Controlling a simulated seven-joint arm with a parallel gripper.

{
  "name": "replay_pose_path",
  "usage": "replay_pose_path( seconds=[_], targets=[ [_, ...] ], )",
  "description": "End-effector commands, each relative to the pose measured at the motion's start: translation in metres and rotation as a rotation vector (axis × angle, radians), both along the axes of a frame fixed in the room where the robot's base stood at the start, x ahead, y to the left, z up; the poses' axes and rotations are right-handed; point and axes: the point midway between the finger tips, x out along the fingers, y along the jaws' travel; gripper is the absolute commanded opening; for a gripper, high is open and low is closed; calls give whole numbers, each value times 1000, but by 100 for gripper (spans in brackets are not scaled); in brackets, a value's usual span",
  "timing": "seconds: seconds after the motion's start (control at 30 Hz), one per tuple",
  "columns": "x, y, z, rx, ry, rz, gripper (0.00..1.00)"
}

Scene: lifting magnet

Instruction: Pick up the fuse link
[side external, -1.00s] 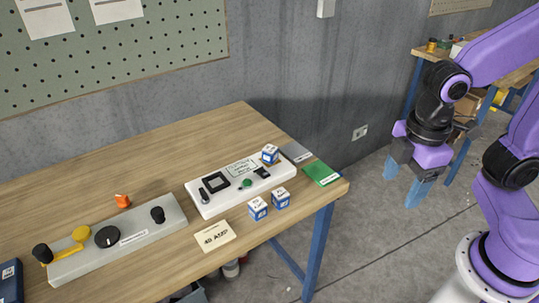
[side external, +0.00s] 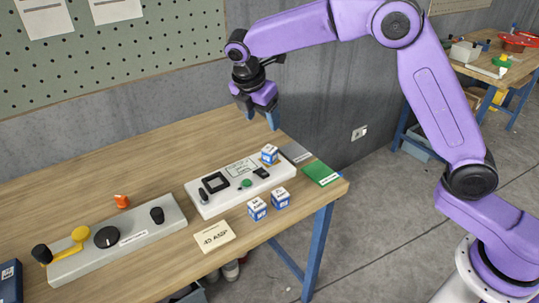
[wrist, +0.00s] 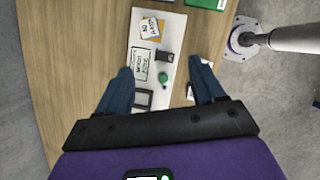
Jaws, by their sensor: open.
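Three small blue-and-white labelled cubes are in the side view; I cannot tell for certain which is the fuse link. One cube (side external: 269,154) sits on a yellow patch at the back right of the white panel (side external: 214,203). Two others, a left cube (side external: 257,209) and a right cube (side external: 281,198), stand on the table in front. In the wrist view the panel's cube (wrist: 151,28) shows its top, while the other two are partly hidden beside my right finger. My gripper (side external: 260,117) is open and empty, high above the table's back edge, apart from everything.
A cream "40 AMP" card (side external: 214,235) lies in front of the panel. A grey control box (side external: 130,232) with knobs and a yellow lever stands left, an orange piece (side external: 122,201) behind it. Green (side external: 322,173) and grey (side external: 296,152) plates lie at the right edge. Bare wood lies behind the panel.

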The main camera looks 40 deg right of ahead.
Motion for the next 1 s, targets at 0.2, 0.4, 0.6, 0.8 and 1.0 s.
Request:
replay_pose_path(
  seconds=[0.2,0.4,0.6,0.8,1.0],
  targets=[
    [24,-6,-7,-45,22,47,68],
    [28,-15,-27,-50,27,51,68],
    [34,-29,-63,-49,28,50,68],
    [39,-41,-97,-48,27,49,68],
    [43,-49,-117,-48,24,49,68]
  ],
)
